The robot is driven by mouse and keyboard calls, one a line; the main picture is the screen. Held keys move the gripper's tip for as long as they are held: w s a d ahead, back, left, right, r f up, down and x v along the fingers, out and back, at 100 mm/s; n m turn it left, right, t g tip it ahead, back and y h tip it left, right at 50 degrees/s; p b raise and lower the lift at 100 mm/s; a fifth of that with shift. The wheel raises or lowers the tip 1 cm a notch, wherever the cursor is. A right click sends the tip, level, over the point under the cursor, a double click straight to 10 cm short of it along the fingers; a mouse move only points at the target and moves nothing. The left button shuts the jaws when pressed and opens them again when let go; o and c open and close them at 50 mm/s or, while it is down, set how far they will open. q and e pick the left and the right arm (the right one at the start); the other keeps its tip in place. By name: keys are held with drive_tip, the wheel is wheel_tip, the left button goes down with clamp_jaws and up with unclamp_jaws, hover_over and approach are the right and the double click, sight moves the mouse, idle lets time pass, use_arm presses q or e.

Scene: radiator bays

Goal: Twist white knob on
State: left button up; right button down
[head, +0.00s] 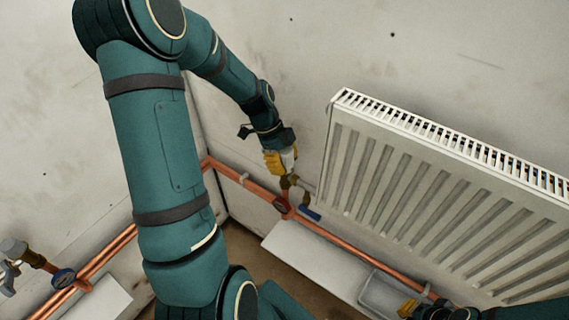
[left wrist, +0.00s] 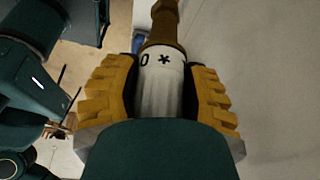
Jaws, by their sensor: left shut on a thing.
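The white knob (left wrist: 162,90) sits on a brass valve body (left wrist: 164,24) in the left wrist view. It carries dark marks, a "0" and a star, near its brass end. My left gripper (left wrist: 160,95) has its two yellow fingers on either side of the knob and is shut on it. In the head view my left gripper (head: 280,161) is at the valve beside the radiator's left end, with part of the white knob (head: 289,157) showing. My right gripper (head: 408,307) is at the bottom edge, partly cut off; its jaw state is unclear.
A white radiator (head: 440,200) hangs on the wall to the right. Copper pipes (head: 245,181) run low along the wall, with a blue lever (head: 309,213) below the valve. A grey tray (head: 385,293) lies near my right gripper. Another valve (head: 14,250) stands at far left.

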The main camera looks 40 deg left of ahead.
sight(289, 150)
use_arm(q)
drive_tip(key=shift+a, duration=0.1)
drive_tip(key=shift+r, duration=0.1)
drive_tip(key=o, duration=1.6)
drive_tip(key=shift+o, duration=0.2)
drive_tip(key=shift+r+p, duration=0.1)
drive_tip(key=shift+p, duration=0.2)
drive_tip(key=shift+r+p, duration=2.35)
drive_tip(key=shift+r, duration=1.55)
